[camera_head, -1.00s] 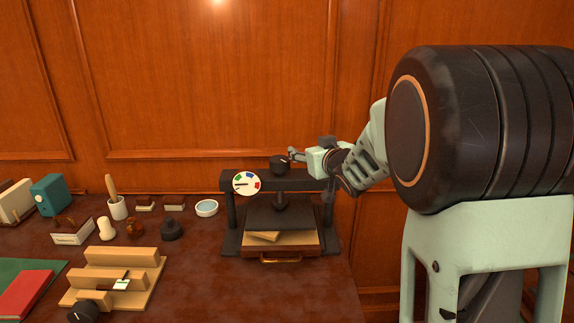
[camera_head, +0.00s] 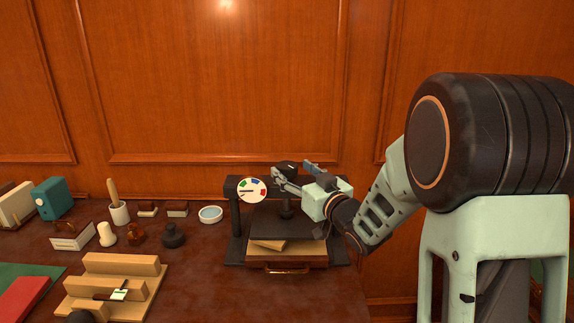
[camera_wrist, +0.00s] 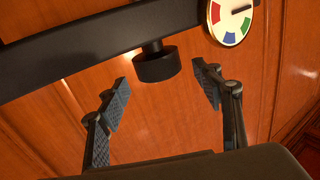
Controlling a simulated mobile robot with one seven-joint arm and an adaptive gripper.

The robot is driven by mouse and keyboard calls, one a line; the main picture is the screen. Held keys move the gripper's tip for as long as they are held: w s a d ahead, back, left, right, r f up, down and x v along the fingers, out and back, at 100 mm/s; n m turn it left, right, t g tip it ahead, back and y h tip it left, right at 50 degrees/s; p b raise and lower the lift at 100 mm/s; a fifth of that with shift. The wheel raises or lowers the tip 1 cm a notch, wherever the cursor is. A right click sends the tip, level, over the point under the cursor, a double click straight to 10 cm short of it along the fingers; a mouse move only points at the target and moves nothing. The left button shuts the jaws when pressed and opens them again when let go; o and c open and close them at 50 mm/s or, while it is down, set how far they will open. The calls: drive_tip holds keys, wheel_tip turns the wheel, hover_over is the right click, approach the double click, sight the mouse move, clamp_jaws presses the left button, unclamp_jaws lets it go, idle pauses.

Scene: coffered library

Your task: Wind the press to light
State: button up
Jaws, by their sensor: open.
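The black press (camera_head: 231,215) stands at the desk's right end. Its dark knob (camera_head: 288,167) sits on top of the crossbeam and also shows in the wrist view (camera_wrist: 157,66). My gripper (camera_head: 290,169) is open in front of the knob. In the wrist view my gripper (camera_wrist: 164,84) has its two fingers spread, with the knob between and just beyond the tips, touching neither visibly. The white dial (camera_head: 252,190) has green, blue and red sectors; in the wrist view the dial's (camera_wrist: 230,20) needle points outside the colours. Below the platen is a wooden drawer (camera_head: 287,260).
The wall panel (camera_head: 240,80) rises close behind the press. The desk front between stand and press is clear.

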sight(286, 165)
drive_tip(key=shift+x, duration=2.05)
drive_tip(key=shift+c, duration=0.6)
drive_tip(key=c, duration=1)
drive_tip(key=shift+c, duration=0.4)
